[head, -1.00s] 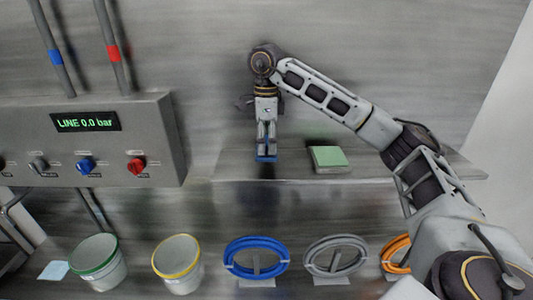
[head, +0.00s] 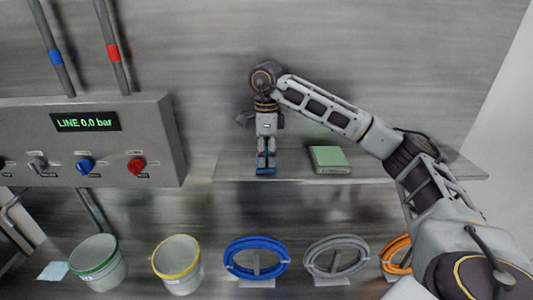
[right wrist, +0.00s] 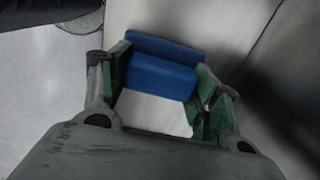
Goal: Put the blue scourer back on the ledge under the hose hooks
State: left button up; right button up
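The blue scourer (head: 266,171) is at the fingertips of my right gripper (head: 266,158), at the left part of the grey wall ledge (head: 400,171). In the right wrist view the scourer (right wrist: 160,78) lies between the green-padded fingers of the gripper (right wrist: 168,82), which appear to touch its two ends. The scourer is at the ledge's level, near its front edge; I cannot tell whether it rests on it. No hose hooks show above the ledge. My left gripper is not in view.
A green-topped block (head: 330,158) sits on the ledge right of the gripper. A control box (head: 100,150) is at left. Below are green-rimmed (head: 97,265) and yellow-rimmed (head: 177,267) buckets and blue (head: 257,243), grey (head: 337,241) and orange (head: 398,243) hose coils. The ledge's right part is clear.

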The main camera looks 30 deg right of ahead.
aim_at(266, 151)
jog(key=o, duration=0.4)
jog(key=shift+r, duration=1.8)
notch_tip(266, 151, up, 8)
jog(key=p, duration=0.3)
jog(key=shift+r, duration=0.25)
